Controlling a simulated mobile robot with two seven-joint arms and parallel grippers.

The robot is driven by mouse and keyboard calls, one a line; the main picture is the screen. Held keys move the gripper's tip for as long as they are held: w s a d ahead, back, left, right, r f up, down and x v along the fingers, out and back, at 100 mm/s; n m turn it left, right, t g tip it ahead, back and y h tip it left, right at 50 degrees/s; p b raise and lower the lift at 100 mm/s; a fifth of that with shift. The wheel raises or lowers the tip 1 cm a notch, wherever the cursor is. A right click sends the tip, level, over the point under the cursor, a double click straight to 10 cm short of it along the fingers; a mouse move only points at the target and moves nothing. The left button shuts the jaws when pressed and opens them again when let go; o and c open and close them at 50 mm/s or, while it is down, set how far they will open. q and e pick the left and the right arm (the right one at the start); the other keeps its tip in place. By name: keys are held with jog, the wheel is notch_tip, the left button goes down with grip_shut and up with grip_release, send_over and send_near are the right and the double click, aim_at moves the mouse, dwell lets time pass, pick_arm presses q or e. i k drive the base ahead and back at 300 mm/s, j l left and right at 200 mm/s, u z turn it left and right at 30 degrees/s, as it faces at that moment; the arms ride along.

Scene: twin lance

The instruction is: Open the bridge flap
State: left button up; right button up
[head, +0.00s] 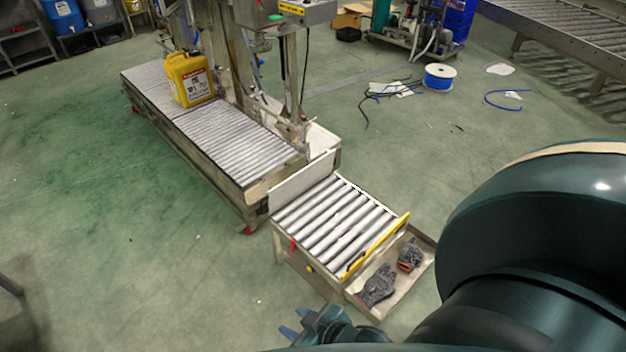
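A short roller section (335,218) stands at the near end of the long roller conveyor (235,140). It lies level, with a yellow bar (376,246) along its right edge and a small dark handle (356,262) by the bar. A pale upright panel (303,181) stands between it and the long conveyor. I cannot tell for sure which of these parts is the bridge flap. My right gripper (292,323) is low at the bottom of the head view, nearer to me than the roller section and apart from it. Its fingertips are spread and nothing shows between them. My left gripper is not in view.
A shallow tray (416,283) with two dark gloves (378,286) adjoins the yellow bar. A yellow canister (190,80) stands on the long conveyor. A cable spool (440,77) and loose cables lie on the floor behind. The green floor at left is clear.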

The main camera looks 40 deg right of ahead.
aim_at(279, 197)
jog(key=i+j+z, duration=0.1)
jog(key=z, duration=0.4)
jog(key=i+j+z, duration=0.2)
jog(key=z, duration=0.25)
jog(key=i+j+z, duration=0.25)
jog(key=z, duration=0.25)
jog(key=i+j+z, duration=0.15)
jog(key=j+z, duration=0.15)
jog(key=i+j+z, duration=0.25)
jog(key=j+z, duration=0.6)
jog(key=j, duration=0.1)
